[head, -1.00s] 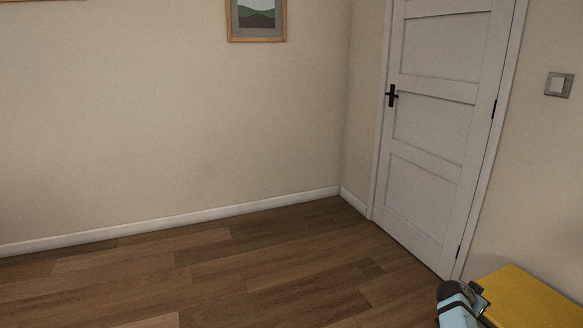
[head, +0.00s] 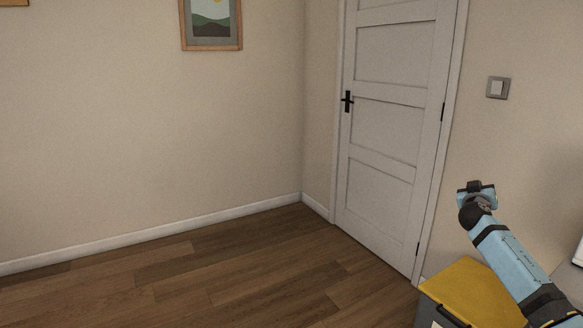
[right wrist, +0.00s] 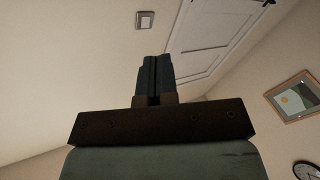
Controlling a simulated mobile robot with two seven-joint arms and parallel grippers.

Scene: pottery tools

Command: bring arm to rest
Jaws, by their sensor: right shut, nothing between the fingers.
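My right arm (head: 513,262) comes in from the lower right in the head view, raised in front of the wall. Its gripper end (head: 477,188) points up and away at the arm's tip; the fingers are hard to make out there. In the right wrist view my right gripper (right wrist: 154,62) has its two dark fingers together, with nothing between them. My left gripper is not in view.
A yellow-topped box (head: 470,292) stands on the floor below my right arm. A white closed door (head: 395,130), a light switch (head: 498,88) and a framed picture (head: 211,22) are on the walls. The wooden floor (head: 200,285) at left is clear.

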